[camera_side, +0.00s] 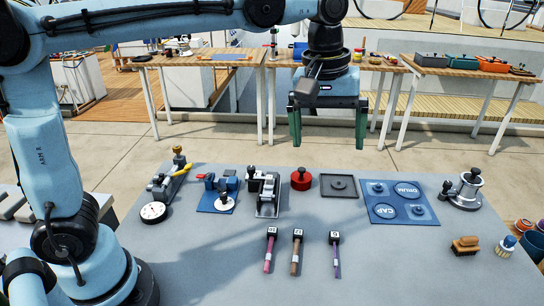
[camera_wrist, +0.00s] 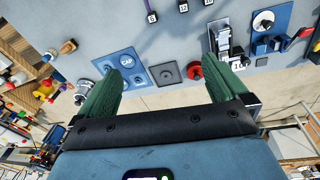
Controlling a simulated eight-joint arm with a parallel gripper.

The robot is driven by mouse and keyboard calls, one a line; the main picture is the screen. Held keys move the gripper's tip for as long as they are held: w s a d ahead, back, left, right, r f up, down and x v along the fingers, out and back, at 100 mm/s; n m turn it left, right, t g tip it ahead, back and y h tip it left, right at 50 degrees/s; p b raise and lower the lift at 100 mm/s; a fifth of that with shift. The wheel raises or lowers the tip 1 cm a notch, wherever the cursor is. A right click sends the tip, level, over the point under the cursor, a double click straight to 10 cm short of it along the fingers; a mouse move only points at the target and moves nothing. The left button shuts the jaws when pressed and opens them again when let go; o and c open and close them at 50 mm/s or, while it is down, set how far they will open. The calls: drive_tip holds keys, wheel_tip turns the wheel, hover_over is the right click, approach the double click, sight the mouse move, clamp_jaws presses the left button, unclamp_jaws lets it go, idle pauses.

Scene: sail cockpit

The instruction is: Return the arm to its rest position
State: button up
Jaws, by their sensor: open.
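My gripper (camera_side: 328,124) hangs from my blue arm above the back edge of the grey table (camera_side: 205,270) in the side view. Its two green fingers point down and stand wide apart, with nothing between them. In the wrist view my gripper (camera_wrist: 163,90) also shows open and empty, with the table top beyond the fingertips. The fingers are clear of the table and touch nothing.
On the table are a red round part (camera_side: 301,179), a dark square tray (camera_side: 339,186), a blue CAP and DRUM board (camera_side: 399,201), a winch (camera_side: 463,189), several tagged handles (camera_side: 297,252), a brush (camera_side: 465,245) and a dial gauge (camera_side: 153,212). Wooden benches (camera_side: 205,58) stand behind.

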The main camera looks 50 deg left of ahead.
drive_tip(key=s+a+f+m+t, duration=0.5)
drive_tip(key=s+a+f+m, duration=0.2)
drive_tip(key=s+a+f, duration=0.3)
drive_tip(key=shift+s+a+t, duration=0.15)
drive_tip(key=shift+a+t, duration=0.15)
drive_tip(key=shift+a, duration=0.65)
